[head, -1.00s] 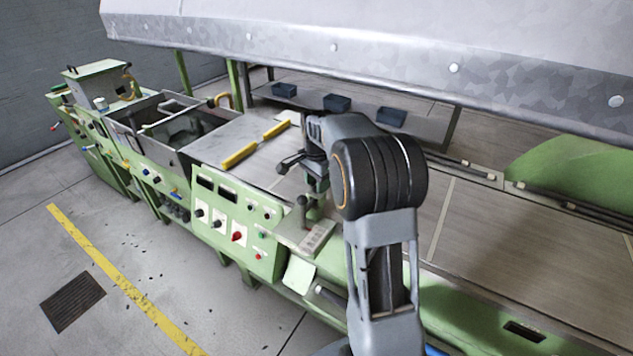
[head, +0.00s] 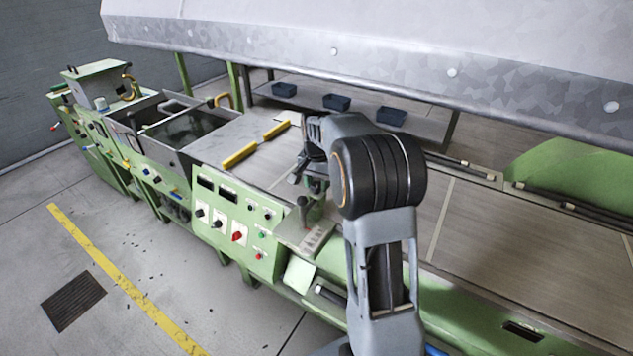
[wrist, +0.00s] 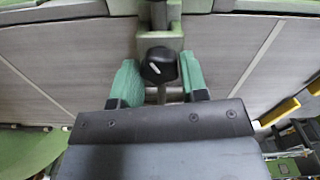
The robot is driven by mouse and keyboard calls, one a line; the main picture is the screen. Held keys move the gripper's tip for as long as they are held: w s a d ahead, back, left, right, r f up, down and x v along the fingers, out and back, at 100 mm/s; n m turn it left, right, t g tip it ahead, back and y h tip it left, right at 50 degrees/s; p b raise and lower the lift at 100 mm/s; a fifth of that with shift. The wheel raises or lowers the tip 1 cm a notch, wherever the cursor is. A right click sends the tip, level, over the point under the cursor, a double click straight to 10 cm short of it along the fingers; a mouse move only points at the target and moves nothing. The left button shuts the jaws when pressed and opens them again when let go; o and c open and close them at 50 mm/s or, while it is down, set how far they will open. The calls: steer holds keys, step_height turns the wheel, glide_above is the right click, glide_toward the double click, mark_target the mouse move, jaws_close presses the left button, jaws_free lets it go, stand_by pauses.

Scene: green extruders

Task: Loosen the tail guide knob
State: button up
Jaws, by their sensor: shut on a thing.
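The tail guide knob (wrist: 159,65) is a black round knob with a white pointer line, on a green bracket (wrist: 160,43) in the wrist view. My gripper (wrist: 158,76) is shut on it, with one green finger on each side. The pointer line slants in the wrist view. In the head view my gripper (head: 312,180) is at the green machine, above the bed's near edge.
A control panel (head: 237,222) with knobs and buttons is left of my gripper. Yellow bars (head: 240,155) lie on the bed. A large grey hood (head: 400,50) hangs above. The floor at left is open.

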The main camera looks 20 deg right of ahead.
mark_target(317, 184)
steer(key=n, duration=0.6)
steer(key=shift+n, duration=0.3)
steer(key=n, duration=0.6)
steer(key=shift+p, duration=0.4)
steer(key=o, duration=0.9)
step_height(317, 184, up, 14)
steer(key=shift+f, duration=0.1)
stand_by(0.6)
